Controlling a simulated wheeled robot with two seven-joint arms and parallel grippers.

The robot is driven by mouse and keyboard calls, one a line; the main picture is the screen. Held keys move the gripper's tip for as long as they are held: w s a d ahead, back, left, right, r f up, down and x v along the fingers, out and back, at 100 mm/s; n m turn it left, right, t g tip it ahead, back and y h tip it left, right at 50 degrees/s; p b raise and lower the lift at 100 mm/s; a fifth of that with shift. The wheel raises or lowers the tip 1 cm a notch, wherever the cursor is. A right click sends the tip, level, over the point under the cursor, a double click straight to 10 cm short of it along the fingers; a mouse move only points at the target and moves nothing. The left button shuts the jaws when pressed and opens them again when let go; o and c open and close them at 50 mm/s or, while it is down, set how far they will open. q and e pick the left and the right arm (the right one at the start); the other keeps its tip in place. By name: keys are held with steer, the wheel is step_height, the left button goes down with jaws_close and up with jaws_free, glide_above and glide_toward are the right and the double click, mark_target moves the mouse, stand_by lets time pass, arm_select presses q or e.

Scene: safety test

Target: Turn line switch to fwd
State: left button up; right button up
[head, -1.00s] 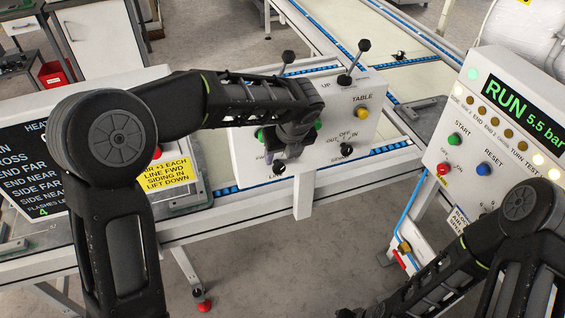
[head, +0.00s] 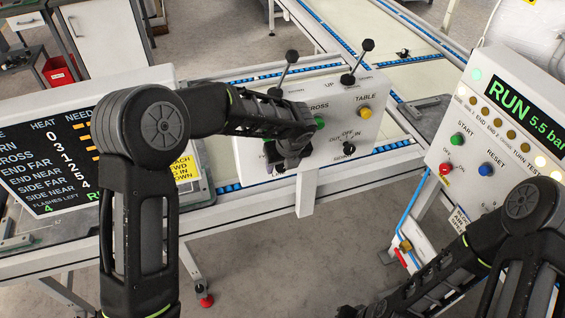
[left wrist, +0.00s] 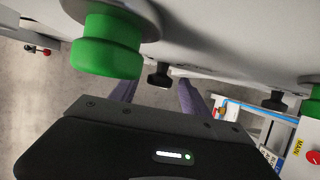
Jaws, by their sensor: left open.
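The white control box (head: 352,112) stands on the conveyor frame with its sloped face toward me. My left gripper (head: 277,163) is in front of its lower left part and hides the line switch there in the head view. In the left wrist view a black knob (left wrist: 160,75), probably the line switch, shows between the tips of my open left gripper (left wrist: 156,92). The fingers stand either side of it; I see no contact. I cannot read its setting. My right arm comes in at lower right, its gripper out of view.
A green button (left wrist: 105,58) is close beside the left gripper. A display (head: 60,165) stands left, a RUN panel (head: 505,125) right.

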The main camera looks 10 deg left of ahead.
arm_select(q)
steer(key=shift+c, duration=0.4)
jaws_close()
